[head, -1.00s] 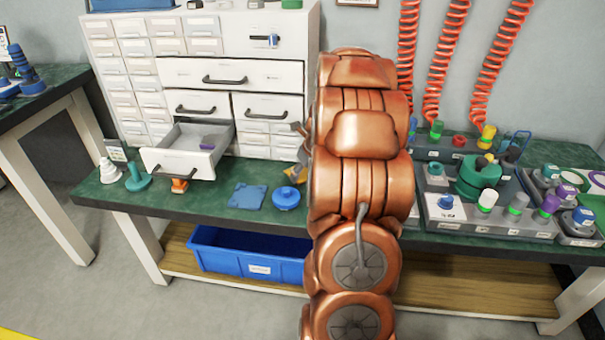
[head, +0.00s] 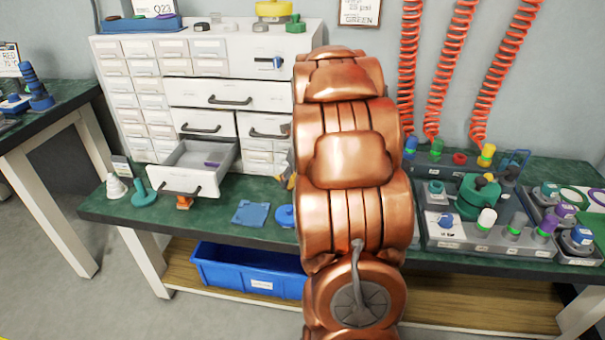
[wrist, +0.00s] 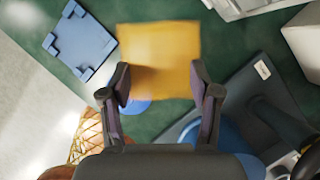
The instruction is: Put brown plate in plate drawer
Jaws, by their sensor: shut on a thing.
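My gripper (wrist: 160,84) is shut on the brown plate (wrist: 158,50), which looks orange-tan and square in the wrist view. The plate is between the fingertips, above the green tabletop. In the head view my arm hides most of the gripper and plate. An open drawer (head: 188,182) sticks out from the lower left of the white cabinet, to the left of my arm. A small purple thing (head: 212,164) lies inside it. I cannot read a label on this drawer.
A blue notched plate (head: 250,213) and a blue round part (head: 285,216) lie on the green bench before the cabinet. A white cone (head: 116,187) and a teal part (head: 142,193) stand left of the drawer. Grey trays of fittings (head: 465,235) fill the right side.

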